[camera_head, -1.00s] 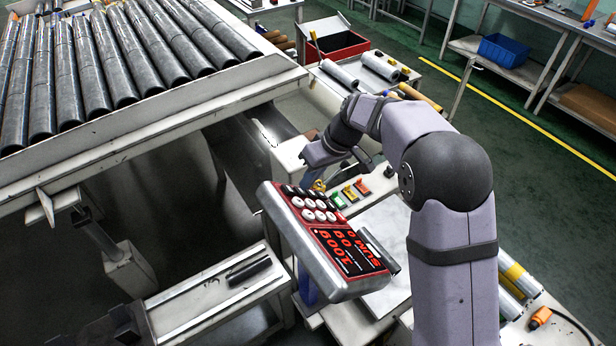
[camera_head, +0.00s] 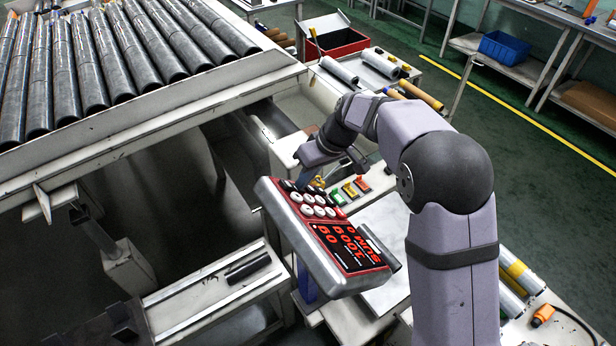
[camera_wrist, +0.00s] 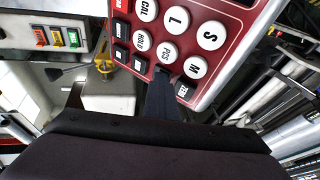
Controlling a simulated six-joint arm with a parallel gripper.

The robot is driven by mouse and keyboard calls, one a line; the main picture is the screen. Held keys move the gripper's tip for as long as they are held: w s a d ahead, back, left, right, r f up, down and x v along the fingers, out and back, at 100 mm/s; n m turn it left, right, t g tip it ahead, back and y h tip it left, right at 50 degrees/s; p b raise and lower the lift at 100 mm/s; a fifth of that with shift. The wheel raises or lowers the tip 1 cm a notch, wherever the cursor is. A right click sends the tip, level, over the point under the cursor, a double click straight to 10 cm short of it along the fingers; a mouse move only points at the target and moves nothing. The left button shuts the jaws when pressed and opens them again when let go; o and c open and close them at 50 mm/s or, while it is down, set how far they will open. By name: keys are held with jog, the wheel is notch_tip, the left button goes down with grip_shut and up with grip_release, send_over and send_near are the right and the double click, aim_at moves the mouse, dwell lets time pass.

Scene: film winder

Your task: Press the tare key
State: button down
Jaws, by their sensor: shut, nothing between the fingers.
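The red-faced control panel (camera_head: 355,283) stands tilted in front of my arm, with rows of white and black keys and a display (camera_head: 347,247) in red characters. My gripper (camera_head: 303,180) is shut and empty at the panel's far edge, by the black keys. I cannot clearly read the small black labels, nor pick out the tare key. Contact appears close, but I cannot tell its depth.
Green, yellow and orange buttons (camera_head: 350,191) sit on a box just right of the panel. A roller conveyor (camera_head: 140,107) fills the upper left. A narrow bench (camera_head: 205,300) stands lower left. Rolls (camera_head: 380,64) lie on a table behind my arm.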

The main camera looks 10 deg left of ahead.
jog(key=shift+s+f, duration=0.45)
jog(key=w+r+p, duration=0.1)
jog(key=d+r+p, duration=0.1)
jog(key=w+r, duration=0.1)
jog(key=r, duration=0.1)
jog(key=shift+w+d+p, duration=0.3)
jog(key=shift+d+p, duration=0.1)
jog(key=b+v, duration=0.3)
jog(key=v, duration=0.7)
jog(key=shift+w, duration=0.15)
jog(key=s+d+f+m+h, duration=0.1)
jog(key=s+d+f+m, duration=0.2)
jog(key=s+d+f, duration=0.2)
jog(key=s+d+f+m+h, duration=0.2)
jog(key=s+d+f, duration=0.3)
jog(key=s+d, duration=0.4)
jog(key=s+d+f+m+h, duration=0.1)
jog(key=s+d+f+m, duration=0.3)
jog(key=s+d, duration=0.3)
jog(key=s+f, duration=0.1)
jog(key=s, duration=0.2)
jog(key=shift+s+d+f+g+h, duration=0.3)
jog(key=shift+s+d+f+h, duration=0.05)
jog(key=shift+s+d+h, duration=0.05)
